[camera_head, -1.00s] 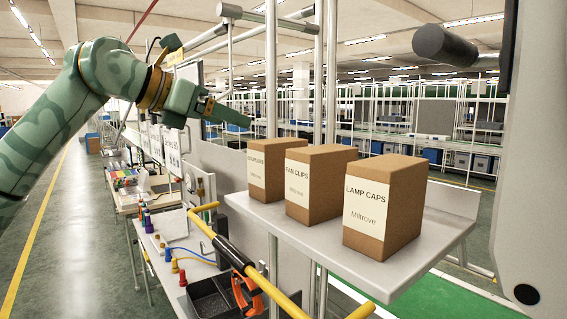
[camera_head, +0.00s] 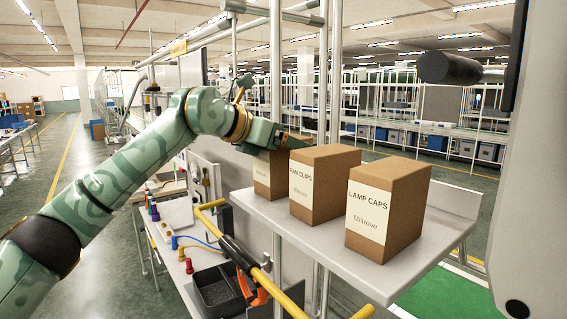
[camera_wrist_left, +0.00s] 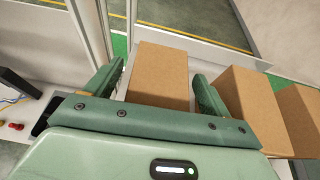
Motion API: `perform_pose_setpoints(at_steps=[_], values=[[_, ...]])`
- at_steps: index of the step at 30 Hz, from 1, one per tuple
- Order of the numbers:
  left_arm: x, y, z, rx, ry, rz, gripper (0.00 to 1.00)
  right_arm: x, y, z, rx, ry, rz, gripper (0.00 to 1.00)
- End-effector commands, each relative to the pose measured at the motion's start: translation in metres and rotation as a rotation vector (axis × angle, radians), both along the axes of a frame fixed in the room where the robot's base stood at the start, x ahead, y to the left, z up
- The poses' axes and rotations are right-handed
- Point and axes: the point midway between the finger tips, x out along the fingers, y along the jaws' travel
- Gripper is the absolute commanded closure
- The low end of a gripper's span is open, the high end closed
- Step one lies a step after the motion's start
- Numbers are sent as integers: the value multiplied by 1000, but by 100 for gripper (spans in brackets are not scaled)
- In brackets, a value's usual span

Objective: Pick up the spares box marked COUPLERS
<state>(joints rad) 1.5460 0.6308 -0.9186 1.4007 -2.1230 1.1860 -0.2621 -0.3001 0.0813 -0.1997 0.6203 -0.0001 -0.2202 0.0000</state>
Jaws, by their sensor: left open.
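The COUPLERS box (camera_head: 264,182), brown cardboard with a cream label, stands farthest left on the grey shelf (camera_head: 420,262). My left gripper (camera_head: 290,142) covers its top and the upper part of its label. In the left wrist view, my left gripper (camera_wrist_left: 155,88) is open. Its fingers lie on either side of the COUPLERS box (camera_wrist_left: 160,72), with a small gap visible at each side. How far down the box the fingers reach is hard to tell. My right gripper is not in view.
The FAN CLIPS box (camera_head: 325,185) stands just right of the COUPLERS box, close to my right finger in the wrist view. The LAMP CAPS box (camera_head: 390,207) is further right. Upright posts (camera_head: 333,70) rise behind the shelf. A yellow rail (camera_head: 275,290) runs below it.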

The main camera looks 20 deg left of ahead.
Motion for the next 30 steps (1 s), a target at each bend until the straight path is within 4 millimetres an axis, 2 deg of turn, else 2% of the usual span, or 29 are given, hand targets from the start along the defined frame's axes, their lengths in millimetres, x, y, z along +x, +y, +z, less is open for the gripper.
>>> perform_pose_setpoints(at_steps=[2,11,20,23,30], values=[[0,0,-1,1,1,0,18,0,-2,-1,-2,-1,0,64],[0,0,-1,1,1,0,99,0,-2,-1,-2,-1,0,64],[0,1,7,-1,-3,1,100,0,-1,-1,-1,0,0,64],[0,0,23,-2,-5,1,100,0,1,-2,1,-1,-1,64],[-1,0,76,-1,-6,1,100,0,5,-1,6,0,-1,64]])
